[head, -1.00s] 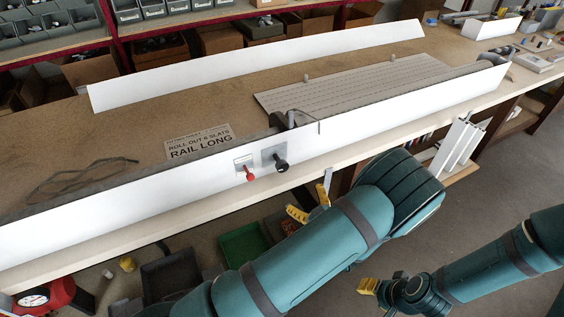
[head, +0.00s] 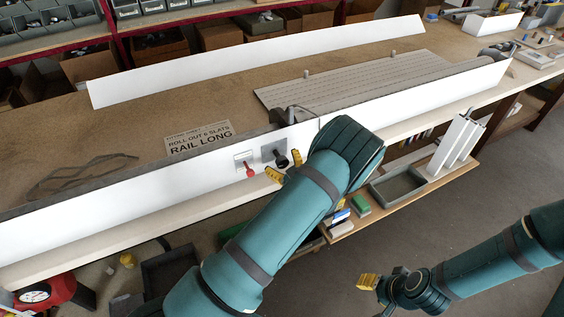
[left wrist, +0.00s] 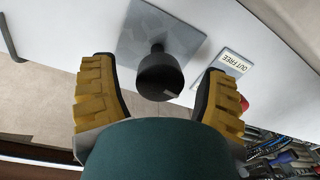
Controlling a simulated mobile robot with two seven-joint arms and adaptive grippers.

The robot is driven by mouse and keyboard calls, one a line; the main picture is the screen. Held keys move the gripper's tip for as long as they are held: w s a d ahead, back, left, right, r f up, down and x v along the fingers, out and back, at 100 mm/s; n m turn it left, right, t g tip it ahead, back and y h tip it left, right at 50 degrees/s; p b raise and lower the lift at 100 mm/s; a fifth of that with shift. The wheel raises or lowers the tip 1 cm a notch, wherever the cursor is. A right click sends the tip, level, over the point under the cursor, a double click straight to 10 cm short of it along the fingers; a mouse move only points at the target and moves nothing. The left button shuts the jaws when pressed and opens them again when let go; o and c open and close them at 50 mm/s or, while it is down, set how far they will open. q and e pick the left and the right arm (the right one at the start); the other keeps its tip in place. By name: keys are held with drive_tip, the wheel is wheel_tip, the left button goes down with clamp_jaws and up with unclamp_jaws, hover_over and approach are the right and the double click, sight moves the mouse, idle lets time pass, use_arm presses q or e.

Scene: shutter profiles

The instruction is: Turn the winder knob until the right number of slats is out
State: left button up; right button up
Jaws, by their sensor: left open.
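The black winder knob (head: 283,160) sits on a square grey plate on the white rail face; in the left wrist view the knob (left wrist: 160,77) lies between the two yellow fingers. My left gripper (head: 285,172) is open with its fingers pointing at the rail, just short of or around the knob; contact cannot be told. The red lever (head: 249,169) is left of the knob, beside a small label. Grey slats (head: 350,85) lie flat behind the rail. A sign (head: 199,139) reads "ROLL OUT 6 SLATS, RAIL LONG". My right gripper (head: 369,282) is low, away from the bench.
A second white rail (head: 250,55) lies across the back of the bench. The bench top (head: 110,130) is mostly clear on the left, with a dark strap. A lower shelf with a grey tray (head: 397,187) is under the bench's right side.

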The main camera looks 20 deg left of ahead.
use_arm(q)
drive_tip(key=shift+w+a, duration=0.1)
drive_tip(key=shift+a, duration=0.05)
drive_tip(key=c, duration=1.2)
